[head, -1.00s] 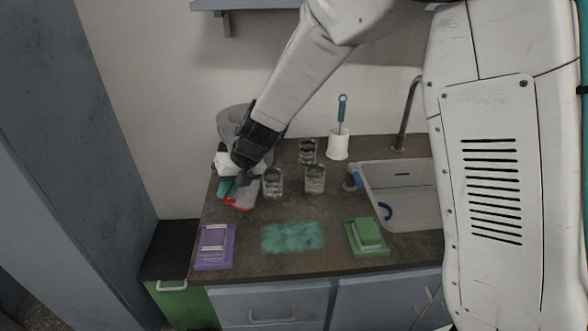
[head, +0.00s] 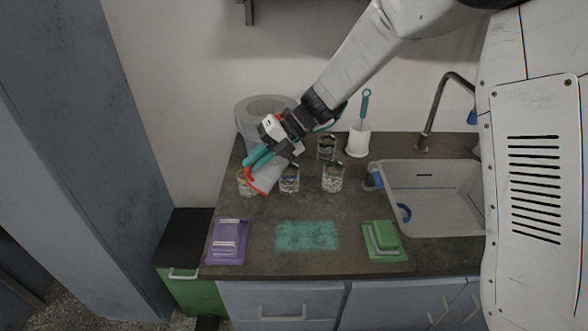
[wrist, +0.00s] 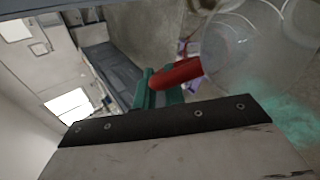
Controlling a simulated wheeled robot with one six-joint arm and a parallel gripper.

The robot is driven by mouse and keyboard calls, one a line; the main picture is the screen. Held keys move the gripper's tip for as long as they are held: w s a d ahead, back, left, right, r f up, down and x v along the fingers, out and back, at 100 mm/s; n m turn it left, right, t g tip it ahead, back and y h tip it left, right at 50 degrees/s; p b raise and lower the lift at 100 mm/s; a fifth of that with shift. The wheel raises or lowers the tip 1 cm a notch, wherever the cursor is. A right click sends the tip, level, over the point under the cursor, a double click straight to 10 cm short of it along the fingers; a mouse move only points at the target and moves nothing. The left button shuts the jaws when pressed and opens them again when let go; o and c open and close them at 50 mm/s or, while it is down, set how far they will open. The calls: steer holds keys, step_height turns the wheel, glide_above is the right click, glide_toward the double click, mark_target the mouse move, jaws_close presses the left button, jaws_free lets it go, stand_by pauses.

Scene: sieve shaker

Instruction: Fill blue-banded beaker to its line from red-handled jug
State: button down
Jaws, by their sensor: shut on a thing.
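My gripper (head: 261,160) is shut on the red handle (wrist: 175,73) of the jug, with its teal fingers around it. The jug (head: 268,177) is a pale see-through vessel, held tilted above the left part of the counter. Its clear body (wrist: 240,45) fills the upper right of the wrist view. Several glass beakers stand nearby: a left one (head: 244,186) partly behind the jug, a middle one (head: 290,181) just right of it, a right one (head: 333,178) and a rear one (head: 326,148). Band colours and liquid levels are too small to tell.
A large grey bin-like container (head: 255,115) stands behind my gripper. A white holder (head: 358,143) with a teal-handled brush is at the back. The sink (head: 440,205) is at right. A purple block (head: 229,240), teal patch (head: 307,236) and green sponge (head: 385,237) lie in front.

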mark_target(264, 167)
steer(key=shift+w+d+y, duration=0.1)
steer(key=shift+y, duration=0.2)
stand_by(0.7)
steer(key=shift+w+d+r+m+g+y+p, duration=0.15)
steer(key=shift+r+g+y+p, duration=0.15)
steer(key=shift+r, duration=0.2)
steer(key=shift+w+d+r+m+g+y+p, duration=0.15)
steer(key=shift+r+p, duration=0.2)
steer(key=shift+r, duration=0.2)
steer(key=shift+w+d+r+g+y+p, duration=0.15)
steer(key=shift+r+y+p, duration=0.15)
steer(key=shift+r, duration=0.2)
stand_by(1.5)
steer(key=shift+w+d+r+y+p, duration=0.1)
steer(key=shift+d+r+y+p, duration=0.15)
steer(key=shift+p, duration=0.2)
stand_by(1.9)
